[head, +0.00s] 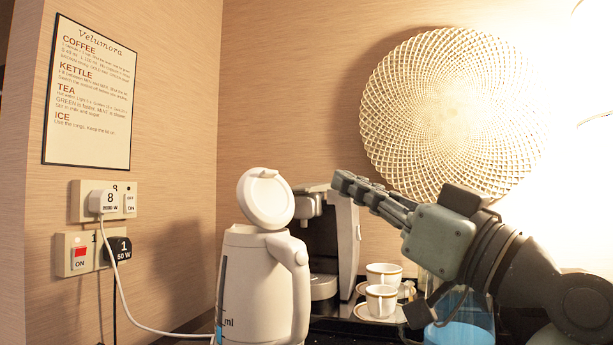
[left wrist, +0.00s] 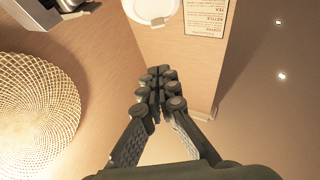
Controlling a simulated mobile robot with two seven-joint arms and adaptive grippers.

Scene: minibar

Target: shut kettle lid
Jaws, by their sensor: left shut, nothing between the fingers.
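The white kettle (head: 250,285) stands at the middle front, with its handle on the right side. Its round lid (head: 266,200) is open and tilted up above the body. My left gripper (head: 340,182) is shut and empty. It shows to the right of the lid in the head view, near the lid's height and apart from it. In the left wrist view the shut fingertips (left wrist: 158,88) are in the middle, and the white lid (left wrist: 150,8) is cut off at the top edge. My right gripper is not in view.
A coffee machine (head: 346,240) stands behind the kettle to the right. Two white cups (head: 382,300) are beside it, and a container of blue liquid (head: 462,334) is under my arm. Plugged sockets (head: 75,253) and a white cord are on the left wall.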

